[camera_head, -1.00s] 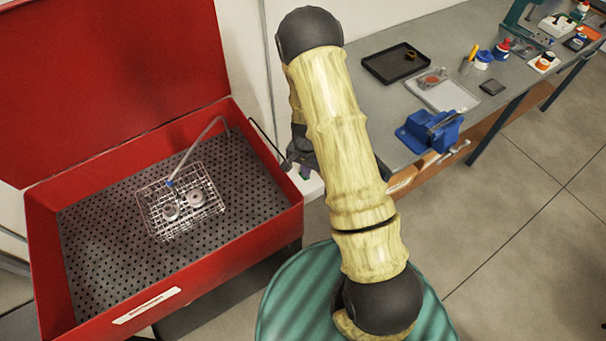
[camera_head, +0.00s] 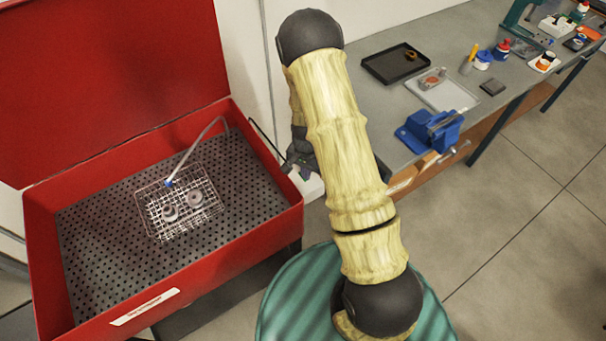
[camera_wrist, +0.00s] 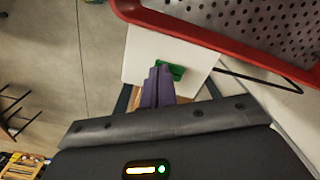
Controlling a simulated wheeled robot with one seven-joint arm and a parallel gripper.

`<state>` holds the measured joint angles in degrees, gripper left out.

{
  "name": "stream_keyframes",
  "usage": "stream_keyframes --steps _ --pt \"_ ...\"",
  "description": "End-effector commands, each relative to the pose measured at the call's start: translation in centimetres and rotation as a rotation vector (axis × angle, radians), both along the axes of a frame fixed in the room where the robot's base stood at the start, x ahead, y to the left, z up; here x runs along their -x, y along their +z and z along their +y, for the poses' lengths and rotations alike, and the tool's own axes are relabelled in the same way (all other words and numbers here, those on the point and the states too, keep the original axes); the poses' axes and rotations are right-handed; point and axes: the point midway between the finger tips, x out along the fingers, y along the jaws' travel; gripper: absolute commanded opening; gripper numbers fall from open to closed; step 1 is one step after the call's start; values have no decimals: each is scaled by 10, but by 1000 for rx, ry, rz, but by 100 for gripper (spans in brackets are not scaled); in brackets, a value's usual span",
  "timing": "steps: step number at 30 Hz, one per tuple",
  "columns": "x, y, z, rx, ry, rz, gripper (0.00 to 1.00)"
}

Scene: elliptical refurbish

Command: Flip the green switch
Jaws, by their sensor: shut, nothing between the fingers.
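The green switch (camera_wrist: 176,72) sits on a white box (camera_wrist: 146,52), seen in the wrist view beside the red bin. My gripper (camera_wrist: 160,72) is shut and empty, its purple fingers together. The fingertips overlap the left part of the switch in this view; I cannot tell whether they touch it. In the head view my gripper (camera_head: 303,172) is partly behind my arm, over the white box (camera_head: 313,188). The switch is hidden there.
A red parts washer (camera_head: 290,215) with a wire basket (camera_head: 180,228) stands at left, close to my gripper. A black cable (camera_wrist: 265,80) runs from the white box. A grey workbench (camera_head: 385,128) with a blue vise (camera_head: 430,130) is at right.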

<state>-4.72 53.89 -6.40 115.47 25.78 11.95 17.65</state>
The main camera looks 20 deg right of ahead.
Motion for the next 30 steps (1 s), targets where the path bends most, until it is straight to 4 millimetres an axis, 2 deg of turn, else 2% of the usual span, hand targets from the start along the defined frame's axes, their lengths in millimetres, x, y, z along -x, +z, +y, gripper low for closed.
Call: stream_keyframes --steps 30 --pt "0 67 0 0 0 0 0"
